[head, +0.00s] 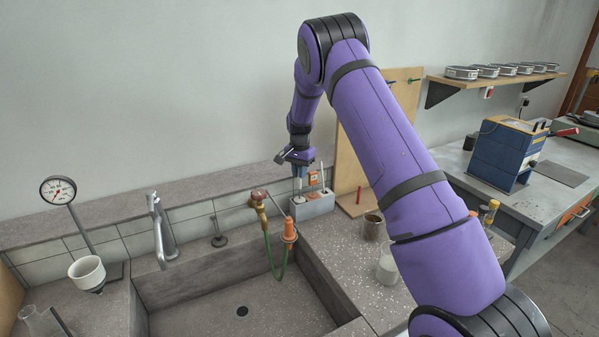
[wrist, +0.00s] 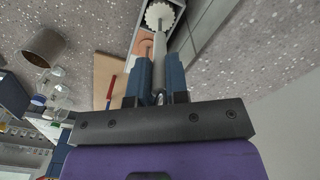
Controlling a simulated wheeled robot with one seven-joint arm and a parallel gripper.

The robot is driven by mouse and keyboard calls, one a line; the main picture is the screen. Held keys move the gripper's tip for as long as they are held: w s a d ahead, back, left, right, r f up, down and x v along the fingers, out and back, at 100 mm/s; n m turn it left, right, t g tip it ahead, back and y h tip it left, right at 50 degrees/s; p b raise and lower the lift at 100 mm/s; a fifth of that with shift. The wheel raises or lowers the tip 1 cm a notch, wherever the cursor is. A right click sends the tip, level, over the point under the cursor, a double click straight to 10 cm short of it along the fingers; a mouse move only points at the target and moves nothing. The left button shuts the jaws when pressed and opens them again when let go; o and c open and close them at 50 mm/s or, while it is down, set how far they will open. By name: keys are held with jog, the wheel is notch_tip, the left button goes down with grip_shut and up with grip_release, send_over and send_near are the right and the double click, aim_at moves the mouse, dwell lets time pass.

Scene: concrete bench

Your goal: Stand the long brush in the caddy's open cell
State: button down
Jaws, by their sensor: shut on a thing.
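The grey caddy (head: 313,208) stands on the bench at the back right corner of the sink. My gripper (head: 299,171) is directly above its left part, pointing down. In the wrist view my gripper (wrist: 157,75) is shut on the grey shaft of the long brush (wrist: 159,45). The brush's round white bristle head lies beyond the fingertips, close to the caddy. Whether the head is inside a cell or just above it, I cannot tell. A thin white handle (head: 322,178) stands upright in the caddy's right part.
A brass tap with green hose (head: 268,240) and an orange nozzle (head: 289,230) are just left of the caddy. A wooden board (head: 350,160) stands behind right.

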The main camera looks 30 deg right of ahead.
jog(key=shift+f, duration=0.5)
dwell(0.6)
jog(key=c, duration=1)
grip_release()
jog(key=shift+c, duration=0.2)
notch_tip(320, 180, up, 11)
jog(key=shift+f, duration=0.1)
